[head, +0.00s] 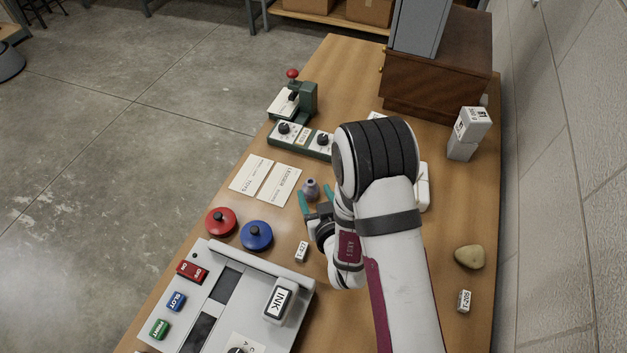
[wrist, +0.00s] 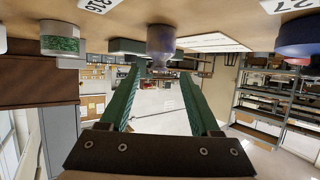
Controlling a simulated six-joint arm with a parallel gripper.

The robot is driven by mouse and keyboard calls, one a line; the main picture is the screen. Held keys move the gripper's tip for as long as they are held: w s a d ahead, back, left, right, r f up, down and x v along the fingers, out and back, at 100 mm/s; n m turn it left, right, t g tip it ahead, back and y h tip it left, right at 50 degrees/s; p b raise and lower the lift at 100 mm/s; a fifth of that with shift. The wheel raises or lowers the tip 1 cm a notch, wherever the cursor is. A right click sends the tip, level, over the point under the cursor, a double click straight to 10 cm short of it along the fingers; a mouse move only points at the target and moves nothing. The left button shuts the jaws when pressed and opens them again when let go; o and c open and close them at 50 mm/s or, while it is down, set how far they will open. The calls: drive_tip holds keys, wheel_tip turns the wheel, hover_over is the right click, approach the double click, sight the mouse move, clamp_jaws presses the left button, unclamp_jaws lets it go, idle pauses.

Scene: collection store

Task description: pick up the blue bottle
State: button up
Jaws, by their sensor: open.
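The blue bottle (head: 311,188) is small, greyish blue-purple, with a narrow neck. It stands upright on the wooden table, just beyond the tips of my gripper (head: 317,199). My gripper's two green fingers are spread apart with nothing held. The wrist view is upside down. There the bottle (wrist: 161,42) shows with its neck pointing down the picture, lined up with the gap between the fingertips (wrist: 160,72). I cannot tell whether the neck is between the tips or beyond them. My arm hides part of the table to the right of the bottle in the head view.
Paper cards (head: 265,179) lie left of the bottle. A red knob (head: 221,221) and a blue knob (head: 256,235) stand nearer, beside a small white tag block (head: 302,252). A green control box (head: 290,139) is behind. A console (head: 222,262) fills the near left.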

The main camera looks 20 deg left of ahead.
sight(311, 186)
drive_tip(key=x, duration=0.5)
drive_tip(key=shift+w+a+f, duration=0.1)
drive_tip(key=shift+w+a, duration=0.05)
drive_tip(key=shift+w, duration=0.05)
clamp_jaws()
